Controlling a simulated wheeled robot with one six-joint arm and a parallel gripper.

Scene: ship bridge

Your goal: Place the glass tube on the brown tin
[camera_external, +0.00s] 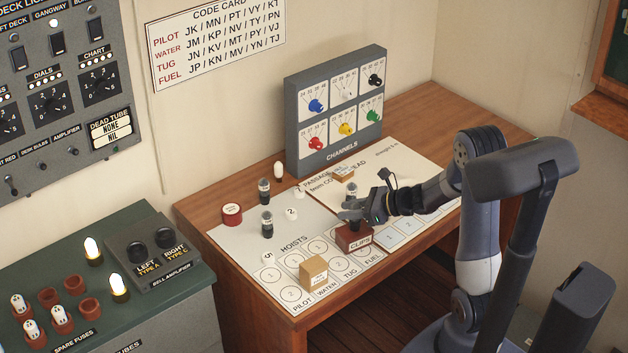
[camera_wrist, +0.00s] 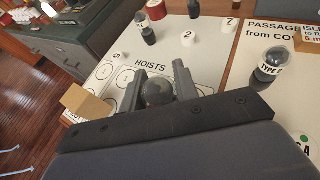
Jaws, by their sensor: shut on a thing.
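My gripper (camera_external: 352,210) is shut on a dark glass tube. In the wrist view, the tube's rounded grey top (camera_wrist: 158,92) shows between the two fingers of my gripper (camera_wrist: 158,84). The brown tin (camera_external: 352,238), marked CLIPS, stands on the desk directly below my gripper. The held tube is mostly hidden by the fingers in the external view, and I cannot tell whether its lower end touches the tin. The tin is hidden in the wrist view.
A tan box (camera_external: 313,273) stands left of the tin. Other tubes stand on the desk (camera_external: 264,190) (camera_external: 266,223), one marked TYPE (camera_wrist: 270,62) near my gripper. A red tin (camera_external: 231,214) and white numbered pieces (camera_external: 290,212) are farther left. The CHANNELS panel (camera_external: 334,110) rises behind.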

